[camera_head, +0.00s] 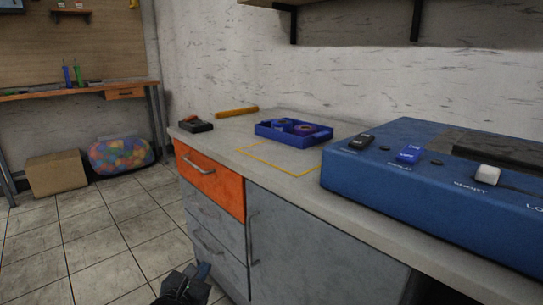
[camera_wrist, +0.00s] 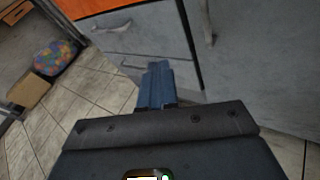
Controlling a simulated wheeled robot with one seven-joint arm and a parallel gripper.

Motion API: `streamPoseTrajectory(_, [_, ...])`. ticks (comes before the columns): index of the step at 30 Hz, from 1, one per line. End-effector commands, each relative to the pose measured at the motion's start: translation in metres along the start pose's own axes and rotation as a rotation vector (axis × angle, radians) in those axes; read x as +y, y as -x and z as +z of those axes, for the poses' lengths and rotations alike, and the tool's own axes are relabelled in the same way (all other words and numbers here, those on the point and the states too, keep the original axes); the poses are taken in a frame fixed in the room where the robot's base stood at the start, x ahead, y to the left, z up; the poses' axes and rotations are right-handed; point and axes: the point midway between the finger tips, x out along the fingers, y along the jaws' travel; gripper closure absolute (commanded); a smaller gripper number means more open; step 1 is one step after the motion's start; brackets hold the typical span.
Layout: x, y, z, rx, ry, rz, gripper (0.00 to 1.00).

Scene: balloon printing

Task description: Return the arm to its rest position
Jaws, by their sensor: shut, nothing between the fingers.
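My gripper (camera_wrist: 158,68) shows in the wrist view with its two blue fingers together and nothing between them. It also shows at the bottom of the head view (camera_head: 202,270), low in front of the grey cabinet (camera_head: 300,240) and below the worktop level. In the wrist view the cabinet's grey drawers (camera_wrist: 140,32) lie beyond the fingertips. Most of my arm is outside the head view.
On the worktop (camera_head: 235,137) are a blue machine (camera_head: 400,185) with switches, a blue tray (camera_head: 290,139), a dark box (camera_head: 196,125) and a yellow roll (camera_head: 237,112). A cardboard box (camera_head: 56,173) and a bag of balls (camera_head: 120,155) stand left. The tiled floor (camera_head: 90,240) is clear.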

Motion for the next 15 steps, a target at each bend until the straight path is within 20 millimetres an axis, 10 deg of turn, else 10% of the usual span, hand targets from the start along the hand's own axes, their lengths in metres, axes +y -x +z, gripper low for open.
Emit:
streamPoseTrajectory(6, [-0.074,0.036,-0.111,0.259,-0.295,0.011,1.0])
streamPoseTrajectory(15, [-0.165,0.11,-0.197,0.516,-0.765,-0.048,1.0])
